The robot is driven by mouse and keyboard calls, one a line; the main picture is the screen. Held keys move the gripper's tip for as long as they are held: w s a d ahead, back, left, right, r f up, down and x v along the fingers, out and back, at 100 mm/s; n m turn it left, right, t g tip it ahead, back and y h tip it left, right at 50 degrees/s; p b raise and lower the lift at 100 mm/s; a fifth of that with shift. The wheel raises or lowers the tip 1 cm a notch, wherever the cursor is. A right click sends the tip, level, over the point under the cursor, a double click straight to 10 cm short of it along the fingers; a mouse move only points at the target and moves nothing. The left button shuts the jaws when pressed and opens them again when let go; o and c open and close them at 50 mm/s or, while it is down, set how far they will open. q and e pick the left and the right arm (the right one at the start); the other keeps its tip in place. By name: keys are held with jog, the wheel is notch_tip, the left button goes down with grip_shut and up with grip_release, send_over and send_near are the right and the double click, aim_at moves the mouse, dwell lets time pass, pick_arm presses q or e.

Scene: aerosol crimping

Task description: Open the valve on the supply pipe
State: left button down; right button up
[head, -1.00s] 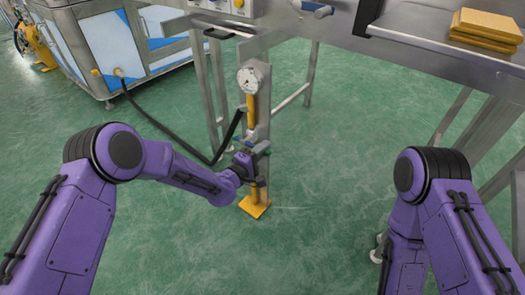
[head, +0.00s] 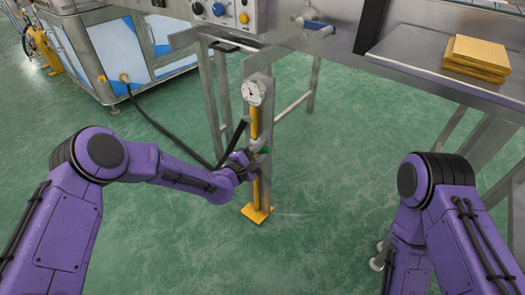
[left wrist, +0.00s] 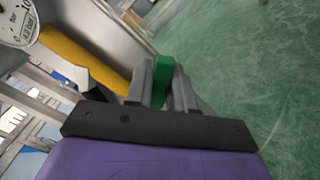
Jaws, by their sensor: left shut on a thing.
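The supply pipe (head: 257,190) is yellow and stands upright against a grey metal post, with a round white gauge (head: 254,92) at its top. The valve's green handle (head: 265,150) is partly hidden by my left gripper (head: 254,160) in the head view. In the left wrist view the handle (left wrist: 164,82) is between the fingers of my left gripper (left wrist: 160,80), which is shut on it. The yellow pipe (left wrist: 85,60) and the gauge also show there, at upper left. My right arm is at the right of the head view, with its gripper out of sight.
A black hose (head: 165,132) runs from a blue and white cabinet (head: 85,60) to the pipe. A steel table (head: 410,50) with yellow slabs (head: 478,55) is at upper right. A control panel (head: 230,14) is above the post. The green floor in the middle is clear.

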dwell(0.3)
pick_arm(q)
jog(key=c, duration=1.1)
grip_release()
jog(key=shift+o, duration=0.2)
jog(key=p+v, duration=0.2)
jog(key=v, duration=0.8)
jog(key=shift+s+a, duration=0.2)
jog(key=shift+c, duration=0.3)
